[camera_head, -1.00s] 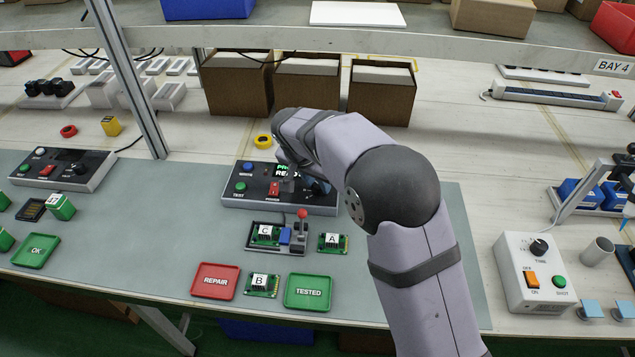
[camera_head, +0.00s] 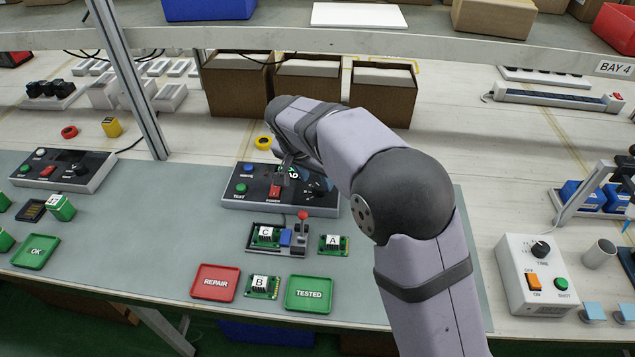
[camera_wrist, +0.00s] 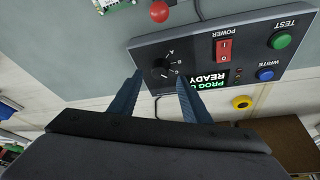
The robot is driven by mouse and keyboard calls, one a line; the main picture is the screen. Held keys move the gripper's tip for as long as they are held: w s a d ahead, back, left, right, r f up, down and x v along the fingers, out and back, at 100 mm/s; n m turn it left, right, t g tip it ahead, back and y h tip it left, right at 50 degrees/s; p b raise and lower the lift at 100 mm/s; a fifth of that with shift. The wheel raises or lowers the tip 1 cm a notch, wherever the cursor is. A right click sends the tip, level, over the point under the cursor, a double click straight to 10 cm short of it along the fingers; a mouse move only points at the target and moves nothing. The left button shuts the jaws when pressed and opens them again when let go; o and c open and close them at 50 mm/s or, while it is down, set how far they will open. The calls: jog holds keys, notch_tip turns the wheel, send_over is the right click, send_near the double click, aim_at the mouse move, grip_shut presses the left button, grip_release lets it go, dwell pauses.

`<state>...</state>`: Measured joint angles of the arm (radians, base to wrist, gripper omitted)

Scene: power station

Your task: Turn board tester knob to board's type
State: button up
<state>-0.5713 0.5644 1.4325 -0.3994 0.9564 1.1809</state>
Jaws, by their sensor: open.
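The dark board tester (camera_head: 237,201) stands on the grey mat, with its red power switch, green TEST button and blue WRITE button. Its black knob (camera_wrist: 160,69) shows in the wrist view beside the letters A, B and C; which letter it points to is hard to tell. The green-lit screen (camera_wrist: 212,80) reads PROG and READY, partly cut off by a finger. My gripper (camera_wrist: 159,78) is open and empty, with its fingertips on either side of the knob in the picture; contact cannot be told. A green board marked C (camera_head: 265,236) sits in the fixture in front of the tester.
Board A (camera_head: 333,245) lies right of the fixture; board B (camera_head: 263,286) lies between the red REPAIR tray (camera_head: 215,296) and green TESTED tray (camera_head: 308,308). The fixture has a red-topped lever (camera_head: 303,216). Cardboard boxes (camera_head: 240,90) stand behind the tester, below an overhead shelf.

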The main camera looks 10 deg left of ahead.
jog(key=shift+v, duration=1.8)
jog(key=shift+d, duration=0.1)
jog(key=s+d+r+n+g+p, duration=0.3)
jog(key=s+d+p, duration=0.65)
jog(key=d, duration=0.65)
jog(key=s+d+p, duration=0.1)
jog(key=s+d, duration=0.1)
jog(key=s, duration=0.3)
jog(key=s+d+n+y+p, duration=0.1)
jog(key=s+d, duration=0.1)
jog(key=s, duration=0.4)
jog(key=s+d+g+p, duration=0.1)
jog(key=s+d, duration=0.1)
jog(key=s, duration=0.3)
jog(key=shift+s+d+f+n+y, duration=0.15)
jog(key=shift+s+d+n+y, duration=0.15)
jog(key=shift+y, duration=0.1)
jog(key=shift+w, duration=0.1)
